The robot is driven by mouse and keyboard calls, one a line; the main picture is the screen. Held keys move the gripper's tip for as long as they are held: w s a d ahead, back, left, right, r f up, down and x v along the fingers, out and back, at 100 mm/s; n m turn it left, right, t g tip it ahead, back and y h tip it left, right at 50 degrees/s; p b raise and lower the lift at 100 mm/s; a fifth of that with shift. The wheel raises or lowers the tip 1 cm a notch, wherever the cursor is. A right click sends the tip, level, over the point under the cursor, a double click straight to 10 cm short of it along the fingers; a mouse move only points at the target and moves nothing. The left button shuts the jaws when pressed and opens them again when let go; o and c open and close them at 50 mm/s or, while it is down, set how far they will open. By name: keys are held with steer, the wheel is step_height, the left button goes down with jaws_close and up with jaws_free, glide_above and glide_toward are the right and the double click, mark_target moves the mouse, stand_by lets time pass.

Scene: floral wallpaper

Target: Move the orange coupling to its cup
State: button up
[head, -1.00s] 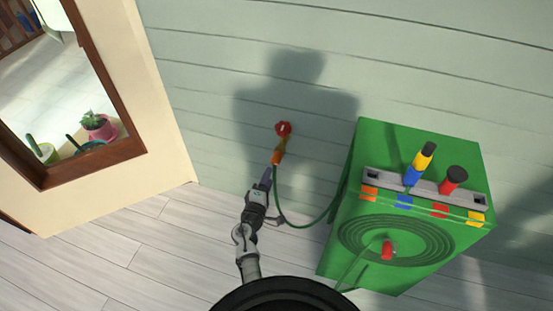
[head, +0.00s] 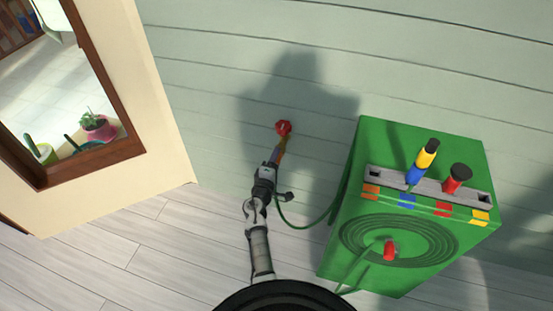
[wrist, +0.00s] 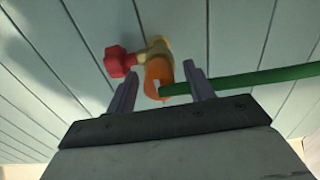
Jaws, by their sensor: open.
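The orange coupling (wrist: 158,70) sits at the brass tap (wrist: 157,48) on the wall, with the green hose (wrist: 240,81) running from it to the right. My gripper (wrist: 160,85) is open, with one finger on each side of the coupling. I cannot tell whether the fingers touch it. In the head view my gripper (head: 276,155) covers most of the coupling, just below the red tap handle (head: 283,127). The grey rack (head: 428,187) on the green box has a dark empty opening at its left end, above an orange label (head: 371,190).
The green box (head: 350,225) stands right of my arm. Its rack holds a blue-and-yellow piece (head: 423,160) and a red-and-black piece (head: 456,178). A red piece (head: 389,250) sticks out of the box's front. The hose hangs between wall and box. A window (head: 75,165) is at left.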

steer(key=c, duration=1)
steer(key=shift+s, duration=0.15)
steer(key=v, duration=0.4)
steer(key=shift+s, duration=0.15)
stand_by(0.3)
steer(key=shift+r, duration=0.1)
